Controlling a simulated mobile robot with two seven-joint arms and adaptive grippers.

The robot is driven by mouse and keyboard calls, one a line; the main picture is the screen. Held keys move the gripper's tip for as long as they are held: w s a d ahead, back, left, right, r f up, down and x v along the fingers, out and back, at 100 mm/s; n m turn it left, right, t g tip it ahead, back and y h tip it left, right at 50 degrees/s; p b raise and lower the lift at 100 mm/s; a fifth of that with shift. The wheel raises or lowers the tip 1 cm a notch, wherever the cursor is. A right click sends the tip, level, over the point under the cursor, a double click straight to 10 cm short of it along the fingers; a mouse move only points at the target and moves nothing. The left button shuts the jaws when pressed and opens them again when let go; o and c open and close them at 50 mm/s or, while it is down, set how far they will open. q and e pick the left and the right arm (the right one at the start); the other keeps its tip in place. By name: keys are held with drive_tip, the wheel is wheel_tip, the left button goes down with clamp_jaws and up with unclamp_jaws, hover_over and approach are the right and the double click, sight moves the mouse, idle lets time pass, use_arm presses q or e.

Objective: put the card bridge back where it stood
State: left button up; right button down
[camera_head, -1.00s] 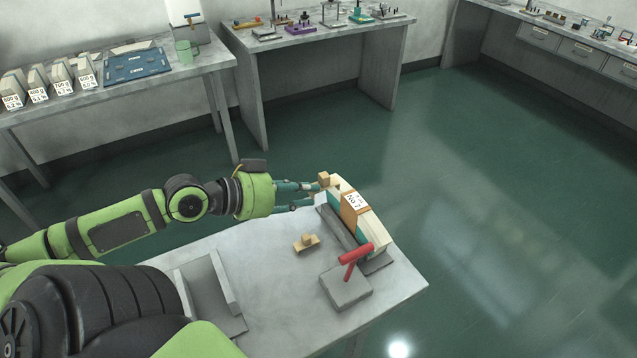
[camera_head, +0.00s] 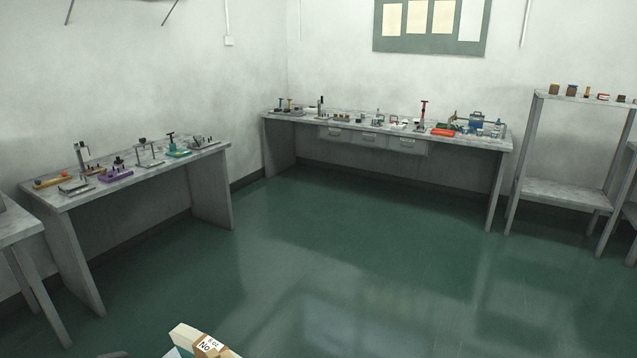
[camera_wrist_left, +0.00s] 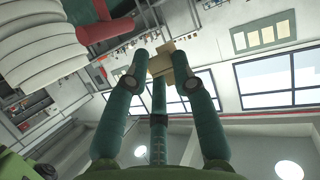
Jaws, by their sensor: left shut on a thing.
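In the left wrist view my left gripper (camera_wrist_left: 161,54) is closed on a small tan piece (camera_wrist_left: 161,64), which sits between the fingertips. A second tan part (camera_wrist_left: 184,68) shows beside it, partly behind the right finger. I take this piece to be the card bridge, but its full shape is hidden. In the head view only the top of a pale block with a tan band and a "No" label (camera_head: 208,344) shows at the bottom edge. My right gripper is in neither view.
A bench with small tools (camera_head: 130,172) stands at the left, and a longer bench (camera_head: 390,125) with more tools stands along the back wall. A shelf unit (camera_head: 565,190) is at the right. The green floor (camera_head: 330,260) between them is clear.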

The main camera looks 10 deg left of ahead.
use_arm(q)
drive_tip(key=d+r+m+g+h, duration=0.1)
drive_tip(key=d+m+g+h, duration=0.1)
drive_tip(key=d, duration=0.4)
drive_tip(key=shift+d+m, duration=0.3)
drive_tip(key=shift+g, duration=0.3)
drive_tip(key=shift+w+r, duration=0.15)
drive_tip(key=shift+r, duration=0.15)
drive_tip(key=shift+s+a+f, duration=0.1)
drive_tip(key=shift+s+f, duration=0.1)
drive_tip(key=shift+f, duration=0.05)
idle(0.7)
